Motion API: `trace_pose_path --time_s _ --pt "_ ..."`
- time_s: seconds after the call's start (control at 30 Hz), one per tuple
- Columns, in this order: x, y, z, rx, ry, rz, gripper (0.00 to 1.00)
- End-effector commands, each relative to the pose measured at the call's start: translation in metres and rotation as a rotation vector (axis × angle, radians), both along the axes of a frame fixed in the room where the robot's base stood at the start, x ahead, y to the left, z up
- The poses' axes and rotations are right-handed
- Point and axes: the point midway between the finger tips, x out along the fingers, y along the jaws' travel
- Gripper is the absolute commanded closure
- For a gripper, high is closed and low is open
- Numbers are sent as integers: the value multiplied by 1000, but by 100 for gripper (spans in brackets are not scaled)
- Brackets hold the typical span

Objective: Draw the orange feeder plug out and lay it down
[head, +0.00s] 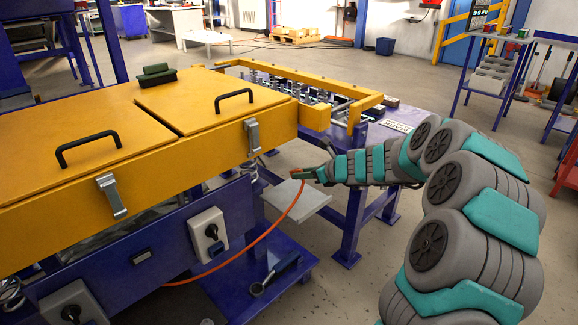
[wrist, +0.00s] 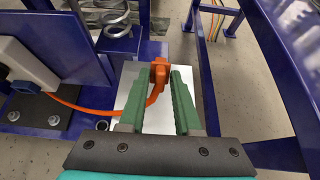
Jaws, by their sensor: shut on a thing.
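My gripper (head: 306,173) is at the end of my arm, just above a small light grey shelf (head: 302,203) beside the yellow-topped machine. In the wrist view its green fingers (wrist: 160,76) are closed on the orange feeder plug (wrist: 159,67). The plug is clear of any socket and over the pale shelf (wrist: 128,80); I cannot tell whether it touches it. The orange cable (wrist: 85,107) bends from the plug and runs left past a blue socket (wrist: 39,92) on a white box. In the head view the cable (head: 256,240) hangs down in an arc.
The machine's yellow covers (head: 80,145) fill the left, with a grey socket box (head: 208,235) on its blue side. A blue table frame (head: 356,200) stands right of the shelf. A blue platform (head: 270,275) with a dark-handled tool lies low below.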

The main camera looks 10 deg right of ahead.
Motion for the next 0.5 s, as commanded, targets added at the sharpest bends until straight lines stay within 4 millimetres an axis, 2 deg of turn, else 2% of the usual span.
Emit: trace_pose_path --time_s 0.27,0.5 --pt "0 0 -6 0 0 0 100" --pt "0 0 -23 0 0 0 100"
